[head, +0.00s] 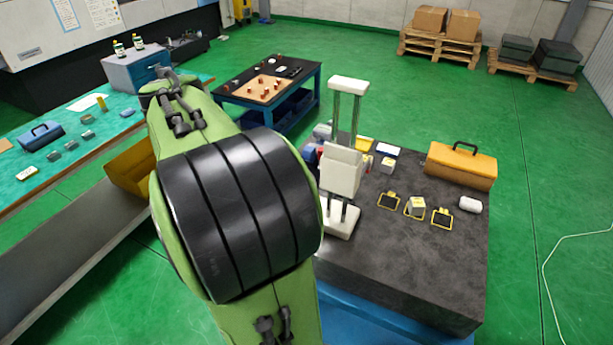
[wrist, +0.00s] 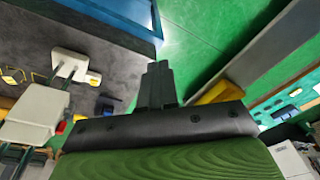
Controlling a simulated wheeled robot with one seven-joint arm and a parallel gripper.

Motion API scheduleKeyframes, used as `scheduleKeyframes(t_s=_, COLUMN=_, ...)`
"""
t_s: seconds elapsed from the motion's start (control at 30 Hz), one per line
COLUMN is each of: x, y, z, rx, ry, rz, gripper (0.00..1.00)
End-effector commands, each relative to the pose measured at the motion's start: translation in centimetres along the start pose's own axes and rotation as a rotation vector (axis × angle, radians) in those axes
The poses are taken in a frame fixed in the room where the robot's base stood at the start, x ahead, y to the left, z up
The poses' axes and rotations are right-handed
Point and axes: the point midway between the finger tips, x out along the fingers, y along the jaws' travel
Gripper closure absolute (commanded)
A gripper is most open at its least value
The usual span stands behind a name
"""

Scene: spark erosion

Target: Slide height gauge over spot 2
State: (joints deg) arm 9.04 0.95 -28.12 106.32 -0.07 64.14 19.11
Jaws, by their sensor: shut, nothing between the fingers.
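The height gauge (head: 341,170) stands upright on the dark stone plate (head: 420,265), with a white base, twin posts and a white carriage. In the wrist view the height gauge (wrist: 32,118) is at the left. Three yellow-framed dark spots lie right of it: a left spot (head: 388,201), a middle spot (head: 408,214) with a pale block (head: 417,203) on it, and a right spot (head: 441,218). I cannot read which is spot 2. My gripper (wrist: 158,70) is shut and empty, apart from the gauge; my arm hides it in the head view.
An orange toolbox (head: 460,167) stands at the plate's back right, with a white roll (head: 471,205) in front of it. Small items crowd behind the gauge. A green workbench (head: 75,150) is on the left. The plate's front part is clear.

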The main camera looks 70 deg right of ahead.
Motion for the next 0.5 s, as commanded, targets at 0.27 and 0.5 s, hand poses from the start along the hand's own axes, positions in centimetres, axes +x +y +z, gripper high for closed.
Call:
scheduleKeyframes(t_s=0.27, x=4.7, y=9.2, z=-10.4, rx=0.491, ry=0.026, rz=0.395, gripper=1.0)
scheduleKeyframes(t_s=0.5, x=5.9, y=14.4, z=-14.6, rx=0.703, ry=0.123, rz=0.684, gripper=1.0)
